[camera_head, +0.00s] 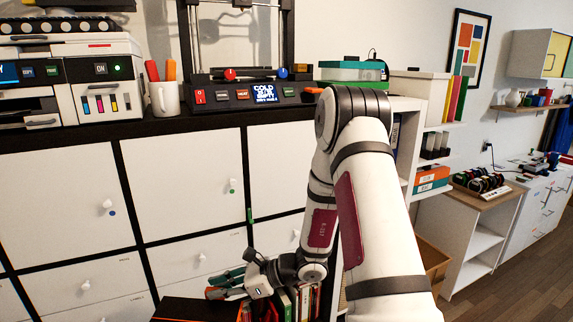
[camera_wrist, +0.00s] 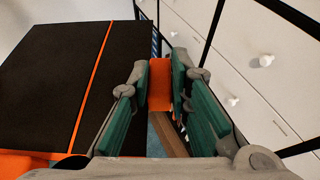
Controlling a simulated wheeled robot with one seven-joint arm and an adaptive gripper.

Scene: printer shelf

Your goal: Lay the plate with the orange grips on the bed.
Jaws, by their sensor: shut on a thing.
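My gripper (camera_head: 228,287) is low in front of the cabinet drawers in the head view. In the wrist view, its green-padded fingers (camera_wrist: 158,88) are shut on an orange grip (camera_wrist: 160,80) of the plate. The dark plate (camera_wrist: 45,75) extends to the left, with an orange line across it and another orange part (camera_wrist: 18,163) at the lower left. Only a dark edge of the plate (camera_head: 185,308) shows at the bottom of the head view. The printer (camera_head: 245,92) stands on the cabinet top; its display reads "COLD" and "EMPTY". Its bed is hard to make out.
A mug with orange-handled items (camera_head: 165,98) and a white office printer (camera_head: 100,85) stand left of the printer. Green-lidded boxes (camera_head: 352,70) stand to its right. Books (camera_head: 300,303) stand below my gripper. White cabinet doors (camera_head: 185,180) rise behind it.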

